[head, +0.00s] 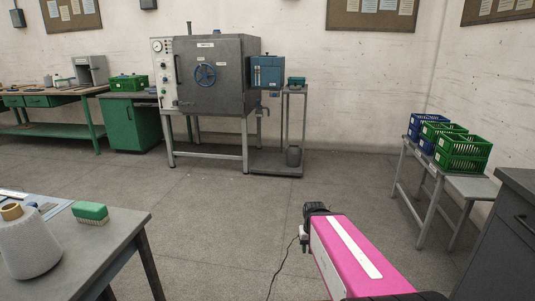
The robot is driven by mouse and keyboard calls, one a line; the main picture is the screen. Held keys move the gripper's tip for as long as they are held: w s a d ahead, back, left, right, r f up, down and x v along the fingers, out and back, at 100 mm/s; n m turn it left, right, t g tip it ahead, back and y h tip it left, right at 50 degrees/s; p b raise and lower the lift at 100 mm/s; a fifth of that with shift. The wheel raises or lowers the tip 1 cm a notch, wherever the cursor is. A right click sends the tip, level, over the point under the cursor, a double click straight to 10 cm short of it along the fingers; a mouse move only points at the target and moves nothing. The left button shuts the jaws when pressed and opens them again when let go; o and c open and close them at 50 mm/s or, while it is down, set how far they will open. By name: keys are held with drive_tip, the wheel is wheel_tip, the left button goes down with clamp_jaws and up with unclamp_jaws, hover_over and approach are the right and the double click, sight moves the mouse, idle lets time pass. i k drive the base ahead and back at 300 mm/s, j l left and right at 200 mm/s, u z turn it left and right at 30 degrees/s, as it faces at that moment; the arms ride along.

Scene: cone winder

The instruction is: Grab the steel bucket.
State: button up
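My pink arm link shows at the bottom right of centre, ending in a dark joint. The fingers of my gripper are not visible, so what it holds cannot be seen.
A grey table (119,234) with a yarn cone (27,245) and green brush (90,213) is at near left. A low bench (416,184) with blue and green crates and a dark cabinet (505,240) are at right. Between them the floor is open, with a thin dark cable.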

sight(293, 155)
drive_tip(key=i, duration=1.8)
drive_tip(key=i+z, duration=0.1)
drive_tip(key=i, duration=0.5)
drive_tip(key=i+j+z, duration=0.1)
drive_tip(key=i, duration=0.5)
drive_tip(key=i+j, duration=0.15)
drive_tip(key=i, duration=0.45)
drive_tip(key=i+j+z, duration=0.1)
drive_tip(key=i+z, duration=0.25)
drive_tip(key=i+j+z, duration=0.35)
drive_tip(key=i, duration=0.15)
